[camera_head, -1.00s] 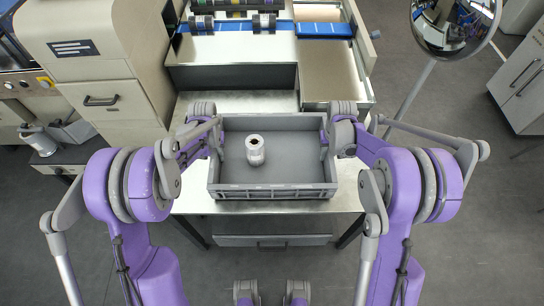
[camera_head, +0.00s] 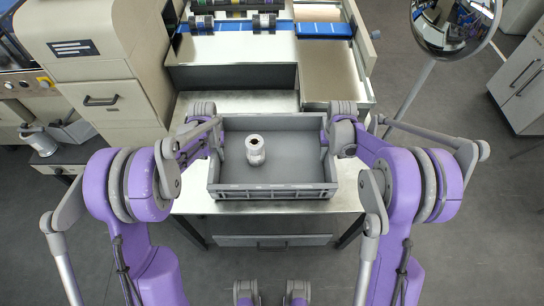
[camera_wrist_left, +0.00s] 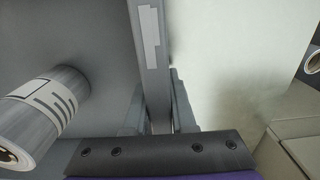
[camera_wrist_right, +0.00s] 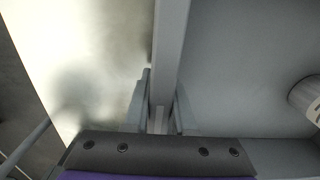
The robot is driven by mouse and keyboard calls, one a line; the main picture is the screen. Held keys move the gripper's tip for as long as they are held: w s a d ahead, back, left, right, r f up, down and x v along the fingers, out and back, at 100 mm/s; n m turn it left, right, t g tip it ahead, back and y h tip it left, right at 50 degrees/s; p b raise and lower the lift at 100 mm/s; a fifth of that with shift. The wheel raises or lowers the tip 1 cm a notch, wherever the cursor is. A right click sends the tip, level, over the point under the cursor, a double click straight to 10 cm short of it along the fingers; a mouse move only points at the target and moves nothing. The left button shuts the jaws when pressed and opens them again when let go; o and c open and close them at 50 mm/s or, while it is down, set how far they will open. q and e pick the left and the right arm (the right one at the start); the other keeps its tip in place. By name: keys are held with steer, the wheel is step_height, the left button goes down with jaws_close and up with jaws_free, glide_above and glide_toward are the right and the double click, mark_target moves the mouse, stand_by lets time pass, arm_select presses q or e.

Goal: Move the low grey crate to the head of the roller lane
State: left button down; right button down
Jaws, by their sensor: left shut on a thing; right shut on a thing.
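The low grey crate (camera_head: 290,178) is in front of me at the centre of the head view, above or on the pale metal table. One white-and-grey roll (camera_head: 255,150) stands inside it, left of centre; it also shows in the left wrist view (camera_wrist_left: 45,110). My left gripper (camera_head: 217,142) is shut on the crate's left wall, which runs between its fingers in the left wrist view (camera_wrist_left: 157,115). My right gripper (camera_head: 326,140) is shut on the right wall, likewise in the right wrist view (camera_wrist_right: 162,110). I cannot tell whether the crate touches the table.
The pale metal table (camera_head: 250,102) has bare room behind the crate. Beyond it stands a raised machine bed with a blue strip (camera_head: 322,30) and several dark rolls. A beige cabinet (camera_head: 105,60) is at left; a round mirror (camera_head: 455,25) on a pole is at right.

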arm_select(q)
steer(key=shift+r, duration=0.1)
